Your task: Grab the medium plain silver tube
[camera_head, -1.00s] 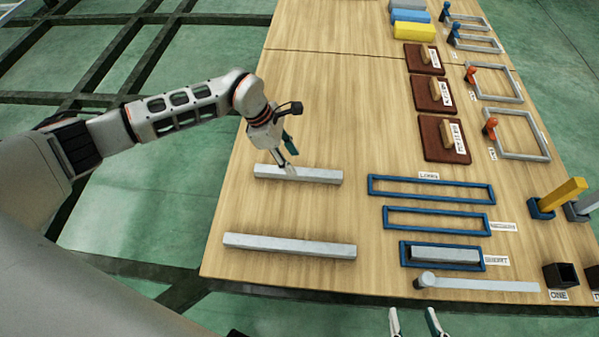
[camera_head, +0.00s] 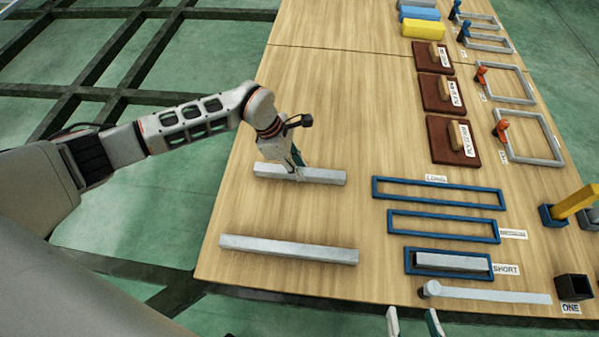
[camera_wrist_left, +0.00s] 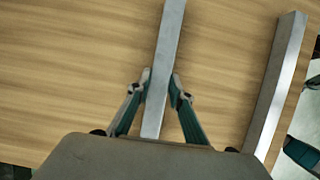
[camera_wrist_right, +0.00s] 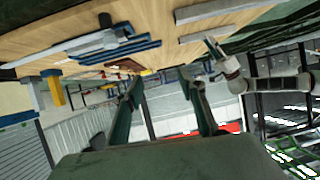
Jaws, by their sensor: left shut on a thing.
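The medium plain silver tube (camera_head: 325,176) lies flat on the wooden table, in the upper of two loose tube positions. My left gripper (camera_head: 298,172) is down at its middle, with its fingers shut on the tube's two sides. In the left wrist view the tube (camera_wrist_left: 168,50) runs between the fingertips of the left gripper (camera_wrist_left: 160,88). A longer silver tube (camera_head: 288,249) lies nearer to me, apart from the gripper; it also shows in the left wrist view (camera_wrist_left: 275,85). My right gripper (camera_wrist_right: 160,85) is open and empty, off the table's near edge.
Blue frames labelled long (camera_head: 438,180), medium (camera_head: 443,213) and short (camera_head: 408,262) lie to the right; a short tube (camera_head: 452,263) lies in the short one. A round-ended bar (camera_head: 490,295) lies below them. The table between tubes is clear.

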